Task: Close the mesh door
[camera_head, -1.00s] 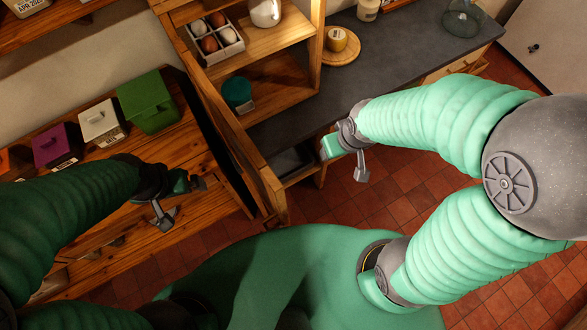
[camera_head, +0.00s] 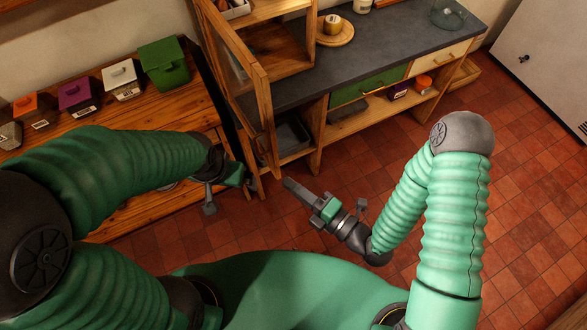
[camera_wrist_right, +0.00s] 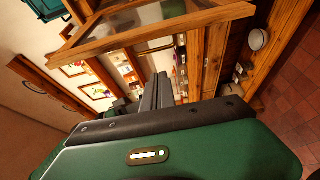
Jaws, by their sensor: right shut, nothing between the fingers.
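The mesh door (camera_head: 262,105), a wooden frame with a dark see-through panel, stands open from the left side of the pine shelf (camera_head: 285,70) and reaches out towards me. In the right wrist view its frame (camera_wrist_right: 160,35) crosses the upper part, beyond the fingers. My right gripper (camera_head: 290,185) is shut and empty, just right of the door's near lower end in the head view. I see no clear contact. It also shows in the right wrist view (camera_wrist_right: 158,90). My left gripper (camera_head: 254,184) is left of the door's near end; its jaw opening is unclear.
A wooden bench (camera_head: 180,110) at left carries several lidded boxes, including a green one (camera_head: 163,65). A dark counter (camera_head: 400,50) runs right of the shelf, with a green drawer (camera_head: 367,87) below. The tiled floor (camera_head: 510,150) is free at right.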

